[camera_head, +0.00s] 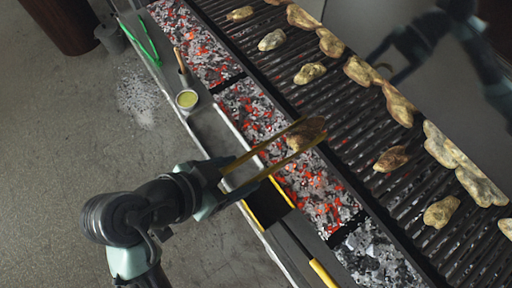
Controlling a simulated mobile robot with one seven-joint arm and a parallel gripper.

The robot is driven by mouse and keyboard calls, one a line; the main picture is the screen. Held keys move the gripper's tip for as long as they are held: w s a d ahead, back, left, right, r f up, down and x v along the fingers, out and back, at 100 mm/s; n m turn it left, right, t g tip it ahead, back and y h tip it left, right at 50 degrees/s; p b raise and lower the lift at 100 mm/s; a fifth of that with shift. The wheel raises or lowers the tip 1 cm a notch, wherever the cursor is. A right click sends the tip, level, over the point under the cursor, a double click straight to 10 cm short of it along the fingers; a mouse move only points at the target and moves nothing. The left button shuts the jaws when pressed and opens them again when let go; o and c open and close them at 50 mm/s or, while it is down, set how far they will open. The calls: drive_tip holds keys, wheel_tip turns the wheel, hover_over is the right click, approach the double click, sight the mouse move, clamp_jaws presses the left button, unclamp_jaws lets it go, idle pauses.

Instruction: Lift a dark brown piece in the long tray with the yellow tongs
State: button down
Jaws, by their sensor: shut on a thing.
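My gripper (217,190) is shut on the yellow tongs (262,152) near their rear end. The tongs reach up and right across the glowing coals, with their two arms spread apart. A dark brown piece (306,131) is at the tong tips, between the two arms, over the near edge of the barred grill (350,150). I cannot tell from this view whether it is raised off the bars. The long tray of red and grey coals (318,188) runs along the grill's near side.
Several paler tan pieces, such as one nearby (309,73), lie along the grill. Green tongs (140,42) and a small cup of yellow stuff (187,99) are at the upper left. A yellow-handled tool (322,273) lies on the front ledge. The floor at left is mostly clear.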

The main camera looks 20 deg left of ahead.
drive_tip(key=s+a+t+h+b, duration=0.3)
drive_tip(key=s+t+h+b, duration=0.1)
drive_tip(key=b, duration=0.5)
drive_tip(key=s+t, duration=0.1)
drive_tip(key=t, duration=0.1)
drive_tip(key=shift+s+a+f+t+b, duration=0.15)
drive_tip(key=shift+s+f+t+b, duration=0.05)
drive_tip(key=shift+t+b, duration=0.2)
drive_tip(key=shift+r+g+y+p, duration=0.1)
drive_tip(key=shift+g+y+p, duration=0.9)
drive_tip(key=shift+g+p, duration=1.1)
drive_tip(key=shift+r+g+y+p, duration=0.1)
drive_tip(key=shift+g+y+p, duration=1.05)
drive_tip(key=shift+p, duration=1.65)
